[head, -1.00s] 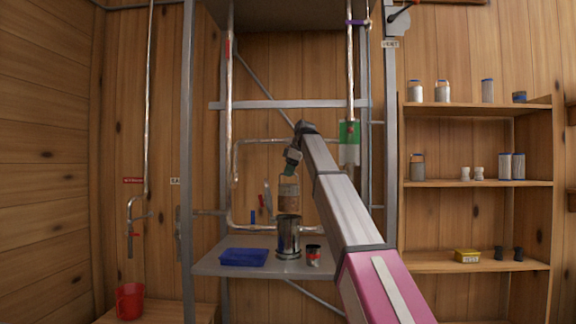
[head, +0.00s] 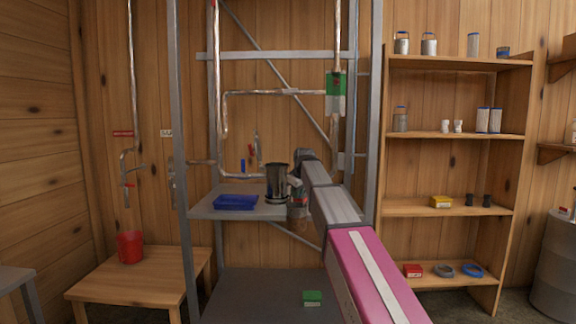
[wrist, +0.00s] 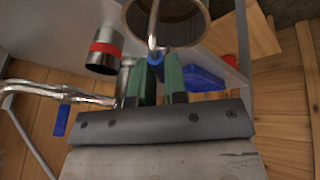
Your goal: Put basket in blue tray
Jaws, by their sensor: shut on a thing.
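The basket (head: 297,221) is a brownish cylinder with a thin wire handle.
A red-banded metal cup (wrist: 104,51) shows in the wrist view. Metal frame posts (head: 180,150) and pipes surround the shelf. A small green box (head: 312,297) lies on the lower grey surface.

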